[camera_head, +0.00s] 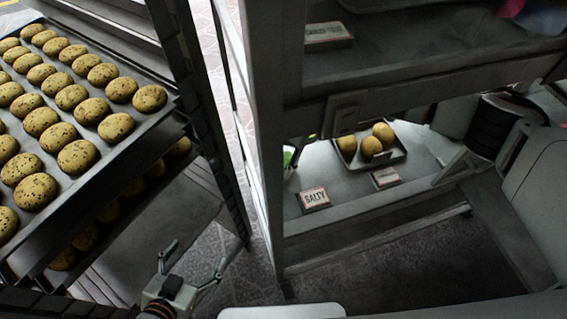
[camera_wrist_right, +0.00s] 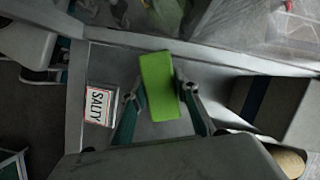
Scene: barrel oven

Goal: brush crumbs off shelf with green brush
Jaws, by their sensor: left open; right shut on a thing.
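The green brush (camera_wrist_right: 160,82) is held between the two fingers of my right gripper (camera_wrist_right: 160,98) in the right wrist view. It is over the grey shelf (camera_wrist_right: 97,143), beside the sign reading "SALTY" (camera_wrist_right: 99,105). In the head view a small bit of green (camera_head: 288,156) shows beside the shelf post, probably the brush; the right gripper's fingers are not clear there. The same shelf shows in the head view (camera_head: 345,212). I cannot make out crumbs on it. My left gripper (camera_head: 194,262) is open and empty, low between the rack and the shelf unit.
A tray of cookies (camera_head: 150,122) sits on a rack at the left. A small tray (camera_head: 396,155) with round buns stands on the shelf, behind another sign (camera_head: 385,178). The upright post (camera_head: 263,130) and the upper shelf (camera_head: 430,68) close in around the lower shelf.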

